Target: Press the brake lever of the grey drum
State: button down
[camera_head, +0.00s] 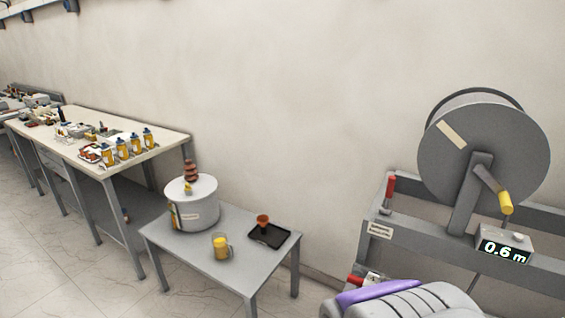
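The grey drum (465,150) is at the right, mounted on a grey frame (430,243). It has a crank with a yellow handle (505,203). A lever with a red grip (390,188) stands upright on the frame's left end, above a small label too small to read. It looks like the brake lever. A box with a display (505,246) on the frame reads 0.6 m. A grey and purple rounded body at the bottom right hides part of the frame's lower area.
A low grey table (180,250) holds a white pot (192,205), a yellow mug (221,246) and a black tray (269,235). A long workbench (165,140) with bottles and parts runs along the wall at left. Tiled floor (60,270) is clear at lower left.

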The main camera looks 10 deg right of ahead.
aim_at(385, 210)
jog(key=i+j+u, duration=0.65)
jog(key=i+u, duration=0.15)
jog(key=u, duration=0.15)
jog(key=i+u, duration=0.5)
jog(key=i+j+z, duration=0.1)
jog(key=i+z, duration=0.35)
jog(key=i+j+z, duration=0.3)
jog(key=i+z, duration=0.15)
jog(key=i, duration=0.2)
jog(key=i+z, duration=0.15)
jog(key=z, duration=0.35)
jog(key=i+z, duration=0.1)
jog(key=z, duration=0.35)
jog(key=i+j+z, duration=0.1)
jog(key=z, duration=0.4)
jog(key=i+j+z, duration=0.1)
jog(key=z, duration=0.4)
jog(key=i+j+z, duration=0.1)
jog(key=z, duration=0.3)
jog(key=i+j+z, duration=0.2)
jog(key=z, duration=0.15)
jog(key=i+j+z, duration=0.25)
jog(key=z, duration=0.15)
jog(key=i+j+z, duration=0.2)
jog(key=z, duration=0.2)
